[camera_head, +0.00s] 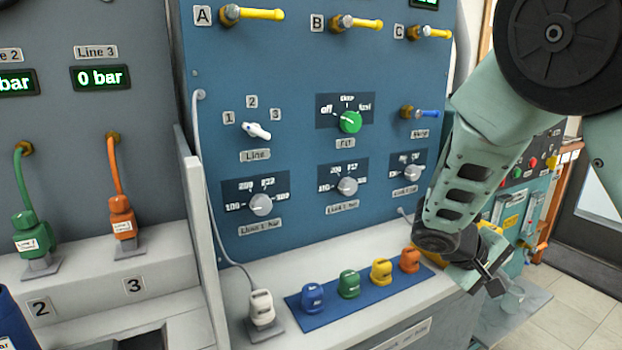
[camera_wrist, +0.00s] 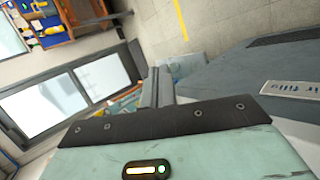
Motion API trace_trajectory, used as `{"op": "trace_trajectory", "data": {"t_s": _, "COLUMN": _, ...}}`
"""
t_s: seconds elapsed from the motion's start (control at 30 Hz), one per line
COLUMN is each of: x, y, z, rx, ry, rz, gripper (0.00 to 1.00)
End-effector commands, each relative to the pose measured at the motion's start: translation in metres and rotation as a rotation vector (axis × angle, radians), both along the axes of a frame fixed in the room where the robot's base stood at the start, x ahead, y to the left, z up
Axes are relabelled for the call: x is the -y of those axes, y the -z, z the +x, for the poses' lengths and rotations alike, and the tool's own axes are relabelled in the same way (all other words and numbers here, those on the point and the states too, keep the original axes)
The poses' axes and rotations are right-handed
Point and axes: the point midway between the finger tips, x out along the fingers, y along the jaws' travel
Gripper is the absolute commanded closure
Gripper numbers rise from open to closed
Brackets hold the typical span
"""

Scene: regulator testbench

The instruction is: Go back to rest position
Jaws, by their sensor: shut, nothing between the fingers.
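My gripper (camera_head: 493,279) is at the right end of the bench in the head view, low and beside the front of the ledge. It is shut and holds nothing. In the wrist view the closed fingers (camera_wrist: 158,88) point away over the floor. My arm comes down from the upper right and hides part of the right side of the blue panel (camera_head: 300,70).
A blue mat (camera_head: 310,303) on the ledge carries blue, green, yellow and orange connectors. A white connector (camera_head: 262,306) stands left of it. The panel has yellow handles (camera_head: 258,13) and knobs (camera_head: 260,204). Open tiled floor (camera_head: 575,300) lies right, with a door (camera_head: 595,210) beyond.

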Motion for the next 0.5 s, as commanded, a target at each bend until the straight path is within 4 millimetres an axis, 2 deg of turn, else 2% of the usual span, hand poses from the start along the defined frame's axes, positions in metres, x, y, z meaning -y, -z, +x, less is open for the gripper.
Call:
{"op": "trace_trajectory", "data": {"t_s": 0.03, "x": 0.006, "y": 0.008, "z": -0.020, "rx": -0.029, "ry": 0.043, "rz": 0.125, "gripper": 1.00}}
{"op": "trace_trajectory", "data": {"t_s": 0.1, "x": 0.003, "y": 0.016, "z": -0.045, "rx": -0.053, "ry": 0.079, "rz": 0.292, "gripper": 1.00}}
{"op": "trace_trajectory", "data": {"t_s": 0.2, "x": -0.007, "y": 0.019, "z": -0.070, "rx": -0.044, "ry": 0.104, "rz": 0.491, "gripper": 1.00}}
{"op": "trace_trajectory", "data": {"t_s": 0.3, "x": -0.015, "y": 0.015, "z": -0.085, "rx": -0.010, "ry": 0.112, "rz": 0.621, "gripper": 1.00}}
{"op": "trace_trajectory", "data": {"t_s": 0.5, "x": -0.025, "y": 0.004, "z": -0.102, "rx": 0.068, "ry": 0.112, "rz": 0.767, "gripper": 1.00}}
